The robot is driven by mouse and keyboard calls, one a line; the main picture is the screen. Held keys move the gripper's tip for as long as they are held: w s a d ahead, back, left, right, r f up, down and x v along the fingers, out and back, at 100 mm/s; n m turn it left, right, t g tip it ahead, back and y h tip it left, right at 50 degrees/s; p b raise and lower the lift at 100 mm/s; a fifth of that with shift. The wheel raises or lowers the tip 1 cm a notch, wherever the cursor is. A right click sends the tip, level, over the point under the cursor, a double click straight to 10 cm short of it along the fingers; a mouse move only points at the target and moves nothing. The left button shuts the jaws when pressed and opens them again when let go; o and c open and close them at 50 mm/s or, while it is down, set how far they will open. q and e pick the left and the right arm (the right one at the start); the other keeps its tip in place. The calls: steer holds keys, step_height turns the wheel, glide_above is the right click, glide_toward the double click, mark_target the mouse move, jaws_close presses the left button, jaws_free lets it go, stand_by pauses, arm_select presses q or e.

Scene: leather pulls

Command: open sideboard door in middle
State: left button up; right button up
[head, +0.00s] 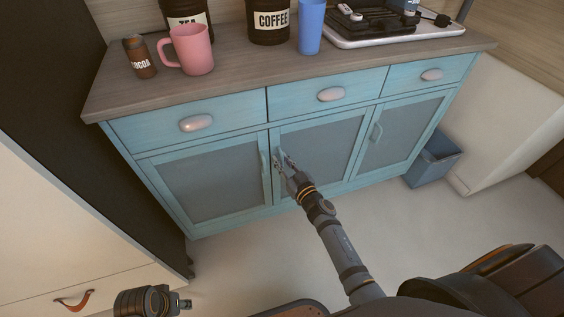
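The blue sideboard (232,134) has three lower doors with grey-blue panels. The middle door (325,143) looks shut, flush with its neighbours. Its upright handle (279,154) is at its left edge and is partly hidden by my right gripper (283,164). The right gripper's fingertips are at this handle; whether they are closed on it is too small to tell. My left gripper (184,304) is low at the bottom left, far from the sideboard, and its fingers are not clear.
The left door (212,180) and right door (402,132) look shut. A pink mug (193,50), cocoa jar (139,57), coffee canister (269,22) and blue cup (311,27) stand on top. A blue-grey bin (432,160) stands at the right. Floor in front is clear.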

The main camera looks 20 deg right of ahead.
jaws_close()
steer(key=shift+s, duration=0.1)
